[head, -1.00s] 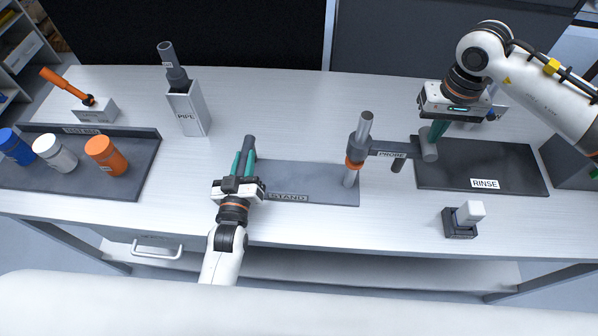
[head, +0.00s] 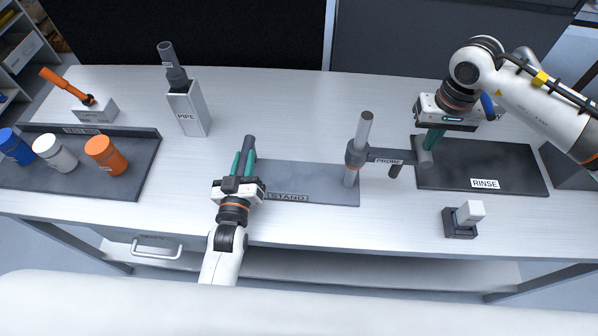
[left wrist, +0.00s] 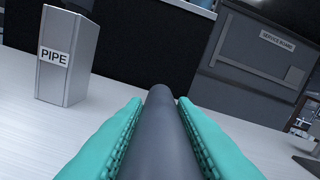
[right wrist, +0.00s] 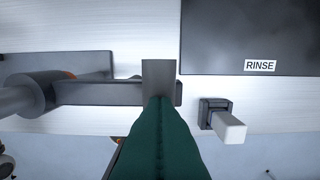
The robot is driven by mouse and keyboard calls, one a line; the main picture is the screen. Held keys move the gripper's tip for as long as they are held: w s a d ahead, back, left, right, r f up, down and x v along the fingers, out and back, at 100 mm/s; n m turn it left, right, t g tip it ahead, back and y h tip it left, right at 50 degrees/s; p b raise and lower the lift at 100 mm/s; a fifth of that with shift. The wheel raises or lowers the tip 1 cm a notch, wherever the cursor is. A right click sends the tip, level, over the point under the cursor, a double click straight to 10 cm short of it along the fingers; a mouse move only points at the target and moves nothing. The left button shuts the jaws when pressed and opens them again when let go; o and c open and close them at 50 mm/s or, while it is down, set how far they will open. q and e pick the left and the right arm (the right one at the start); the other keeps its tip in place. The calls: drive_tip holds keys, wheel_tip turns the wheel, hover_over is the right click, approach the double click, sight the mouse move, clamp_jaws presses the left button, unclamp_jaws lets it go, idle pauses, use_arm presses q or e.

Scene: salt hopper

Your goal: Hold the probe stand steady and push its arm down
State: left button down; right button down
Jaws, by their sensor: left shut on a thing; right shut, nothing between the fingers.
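The probe stand has a dark base plate (head: 320,182) marked STAND, with an upright metal post (head: 364,130). A dark arm marked PROBE (head: 380,154) reaches right from a collar (head: 355,155) on the post. A short dark probe (head: 395,171) hangs beneath it. My left gripper (head: 244,162) is shut around the dark upright handle at the plate's left end; this handle (left wrist: 165,130) fills the gap between the green fingers in the left wrist view. My right gripper (head: 434,138) is shut and empty, its fingertips at the grey end piece (right wrist: 158,72) of the arm, apparently touching it.
A small block in a dark holder (head: 460,221) sits at the front right. A PIPE holder (head: 188,112) and a tray with several capped bottles (head: 104,153) stand at the left.

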use_arm(q)
drive_tip(key=shift+s+f, duration=0.2)
drive_tip(key=shift+f, duration=0.45)
use_arm(e)
drive_tip(key=shift+r, duration=1.7)
use_arm(q)
drive_tip(key=c, duration=1.4)
unclamp_jaws()
drive_tip(key=o, duration=0.3)
drive_tip(key=shift+w, duration=0.15)
use_arm(e)
drive_tip(key=shift+w, duration=0.1)
use_arm(q)
drive_tip(key=shift+w+a+r, duration=0.1)
drive_tip(key=shift+r, duration=0.05)
use_arm(e)
drive_tip(key=shift+w+a, duration=0.1)
